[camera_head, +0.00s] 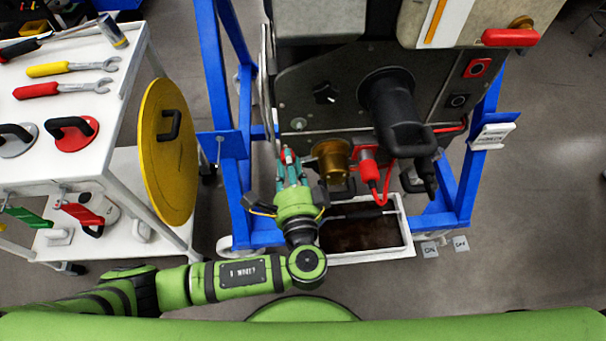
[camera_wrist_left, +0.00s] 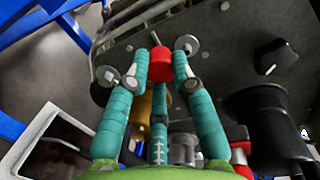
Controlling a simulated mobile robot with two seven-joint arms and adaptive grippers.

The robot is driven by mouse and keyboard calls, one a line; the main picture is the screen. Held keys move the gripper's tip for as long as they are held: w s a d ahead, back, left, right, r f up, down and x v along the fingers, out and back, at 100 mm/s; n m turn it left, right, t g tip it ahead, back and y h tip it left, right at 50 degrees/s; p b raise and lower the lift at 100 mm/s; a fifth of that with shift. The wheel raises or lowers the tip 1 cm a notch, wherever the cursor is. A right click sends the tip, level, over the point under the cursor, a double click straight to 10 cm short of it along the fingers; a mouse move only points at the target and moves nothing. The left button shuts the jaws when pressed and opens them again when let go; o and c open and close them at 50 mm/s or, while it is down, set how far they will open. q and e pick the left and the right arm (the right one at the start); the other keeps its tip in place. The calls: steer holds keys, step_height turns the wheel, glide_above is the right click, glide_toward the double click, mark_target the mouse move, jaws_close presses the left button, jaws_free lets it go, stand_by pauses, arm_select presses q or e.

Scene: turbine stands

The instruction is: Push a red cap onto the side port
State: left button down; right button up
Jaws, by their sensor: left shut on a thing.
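My left gripper (camera_head: 289,158) is at the lower left of the dark turbine panel, left of a brass fitting. In the left wrist view its teal fingers (camera_wrist_left: 160,75) are closed around a red cap (camera_wrist_left: 160,62), which sits at the fingertips in front of the panel. In the head view only a small bit of red shows between the fingers. A silver round fitting (camera_wrist_left: 187,44) is on the panel just beyond the cap. The side port cannot be told for certain, and I cannot tell whether the cap touches anything. My right gripper is not in view.
The dark panel (camera_head: 335,88) carries a brass fitting (camera_head: 332,158), a red plug (camera_head: 368,163) with a red cable, and a large black connector (camera_head: 392,105). Blue frame posts (camera_head: 213,75) stand close to the left. A tray (camera_head: 408,240) lies below. A white tool cart (camera_head: 60,100) is at left.

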arm_select(q)
steer(key=shift+m+t+h, duration=0.4)
steer(key=shift+t+h, duration=0.1)
steer(key=shift+t, duration=0.2)
steer(key=w, duration=0.1)
steer(key=w+d+r+b, duration=0.1)
steer(key=w+d, duration=0.1)
steer(key=shift+w+d+r+b, duration=0.2)
steer(key=shift+r+b, duration=0.1)
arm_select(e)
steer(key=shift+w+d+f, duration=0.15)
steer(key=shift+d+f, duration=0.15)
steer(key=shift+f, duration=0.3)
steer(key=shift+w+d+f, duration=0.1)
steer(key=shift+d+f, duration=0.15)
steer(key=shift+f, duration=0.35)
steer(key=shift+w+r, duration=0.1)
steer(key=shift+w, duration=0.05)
arm_select(q)
steer(key=shift+w, duration=0.8)
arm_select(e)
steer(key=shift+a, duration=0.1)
arm_select(q)
steer(key=shift+w+a, duration=0.1)
steer(key=shift+w, duration=0.15)
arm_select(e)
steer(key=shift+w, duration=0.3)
